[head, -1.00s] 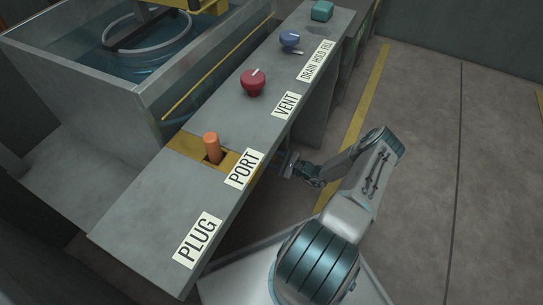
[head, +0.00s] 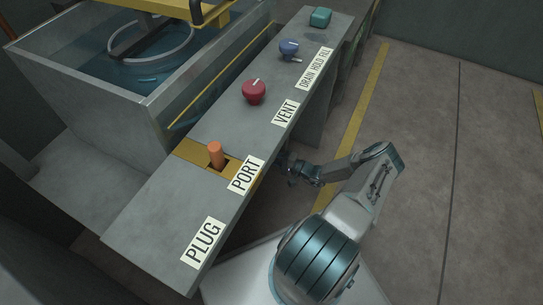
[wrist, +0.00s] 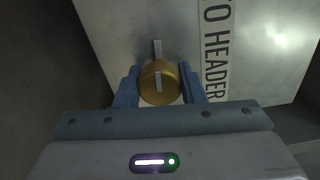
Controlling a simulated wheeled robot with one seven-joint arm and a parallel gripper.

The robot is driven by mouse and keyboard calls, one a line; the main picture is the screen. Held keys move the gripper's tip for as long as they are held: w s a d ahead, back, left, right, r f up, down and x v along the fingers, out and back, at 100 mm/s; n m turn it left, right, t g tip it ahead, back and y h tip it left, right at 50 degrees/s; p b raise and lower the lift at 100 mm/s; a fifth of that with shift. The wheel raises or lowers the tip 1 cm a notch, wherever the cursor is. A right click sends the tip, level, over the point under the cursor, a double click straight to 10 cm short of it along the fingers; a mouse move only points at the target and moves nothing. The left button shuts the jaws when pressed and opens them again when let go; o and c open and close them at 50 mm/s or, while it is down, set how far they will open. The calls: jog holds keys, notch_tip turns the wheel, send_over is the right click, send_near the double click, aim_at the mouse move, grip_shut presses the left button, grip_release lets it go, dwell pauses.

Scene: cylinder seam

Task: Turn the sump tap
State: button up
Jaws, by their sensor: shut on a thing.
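In the wrist view a round brass tap knob (wrist: 160,88) stands out from a pale grey panel. It carries a white line, which points up toward a white mark (wrist: 157,49) on the panel. My gripper (wrist: 159,80) is shut on the knob, with one blue finger on each side. In the head view my wrist reaches in beside and below the bench edge. The fingertips and the tap are hidden there by the bench.
A label (wrist: 215,45) ending "TO HEADER" is right of the knob. The bench (head: 165,210) carries an orange plug (head: 216,155), a red knob (head: 254,91), a blue knob (head: 289,47) and a teal block (head: 320,17). Floor at the right is clear.

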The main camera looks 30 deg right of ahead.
jog(key=shift+n, duration=0.5)
jog(key=shift+d, duration=0.1)
jog(key=o, duration=1)
jog(key=shift+c, duration=0.2)
jog(key=p+v, duration=0.3)
jog(key=v, duration=1)
jog(key=shift+s+d, duration=0.25)
jog(key=shift+s, duration=0.05)
